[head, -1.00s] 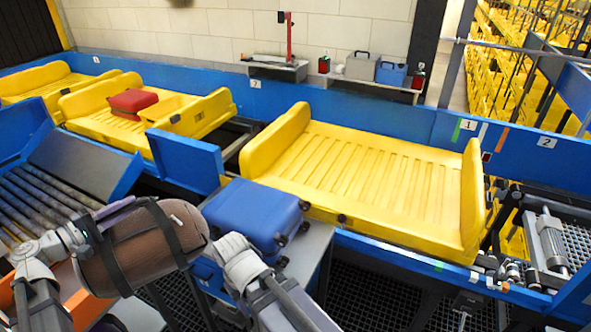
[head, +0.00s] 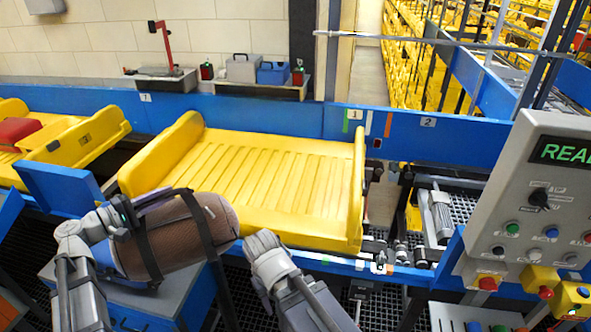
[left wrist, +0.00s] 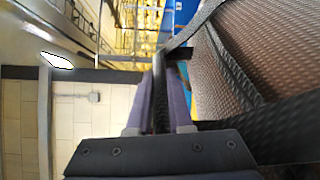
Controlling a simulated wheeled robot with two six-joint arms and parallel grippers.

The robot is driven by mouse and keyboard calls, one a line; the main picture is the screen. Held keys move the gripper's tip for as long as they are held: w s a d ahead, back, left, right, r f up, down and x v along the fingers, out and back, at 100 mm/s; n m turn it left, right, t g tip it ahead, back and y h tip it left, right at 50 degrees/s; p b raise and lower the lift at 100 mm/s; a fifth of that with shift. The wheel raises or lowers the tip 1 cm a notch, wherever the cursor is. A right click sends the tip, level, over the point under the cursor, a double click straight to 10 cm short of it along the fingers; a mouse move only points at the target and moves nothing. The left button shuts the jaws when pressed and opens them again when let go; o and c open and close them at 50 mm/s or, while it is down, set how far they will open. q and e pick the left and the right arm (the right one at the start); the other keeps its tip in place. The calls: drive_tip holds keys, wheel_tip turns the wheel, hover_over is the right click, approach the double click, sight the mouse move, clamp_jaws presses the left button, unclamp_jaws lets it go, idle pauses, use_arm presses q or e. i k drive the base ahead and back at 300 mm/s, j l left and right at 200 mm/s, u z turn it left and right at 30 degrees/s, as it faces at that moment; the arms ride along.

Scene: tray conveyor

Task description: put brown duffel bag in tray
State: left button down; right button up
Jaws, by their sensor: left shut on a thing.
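The brown duffel bag (head: 175,240), textured with dark straps, is held up in front of the yellow tray. My left gripper (head: 128,215) is shut on a dark strap at the bag's left end. In the left wrist view the strap passes between its fingers (left wrist: 160,105), with the bag's brown side (left wrist: 245,50) at the right. My right gripper (head: 255,245) is by the bag's right end; its fingers are not clear, so I cannot tell whether it grips or touches. The nearest yellow tray (head: 270,175) is empty, its near left part partly hidden by the bag.
Another tray (head: 85,140) at the left holds a red case (head: 15,132). A control panel (head: 540,200) stands at the right. The blue conveyor edge (head: 320,262) runs before the empty tray.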

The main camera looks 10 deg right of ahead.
sight(300, 192)
drive_tip(key=i+l+z, duration=0.25)
drive_tip(key=i, duration=0.15)
drive_tip(key=i+l+z, duration=0.25)
drive_tip(key=i, duration=0.15)
drive_tip(key=i+z, duration=0.25)
drive_tip(key=i, duration=0.15)
